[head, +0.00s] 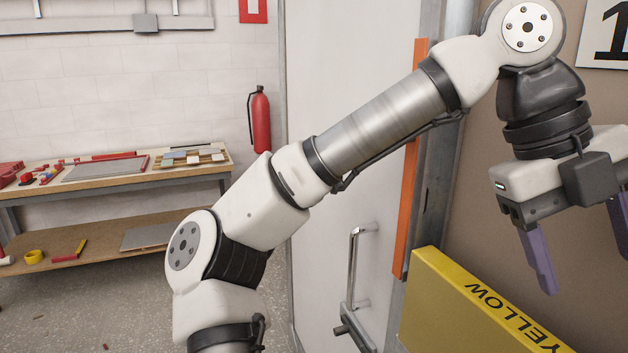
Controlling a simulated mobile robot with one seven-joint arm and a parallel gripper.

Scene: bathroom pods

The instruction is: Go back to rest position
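My gripper (587,268) hangs at the right edge of the head view, at the end of my raised arm. Its two purple fingers point down and stand wide apart, with nothing seen between them. The right finger is partly cut off by the picture edge. My arm rises from the bottom left to the top right, then bends down to the gripper. A yellow box-like block (455,310) marked "YELLOW" stands below and to the left of the gripper, and the fingers look apart from it.
A white door (330,190) with a metal handle (353,265) stands behind my arm, beside an orange strip (408,190). A workbench (190,170) with tools and sample tiles is at the left. A fire extinguisher (260,122) hangs on the wall. Grey floor lies open at bottom left.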

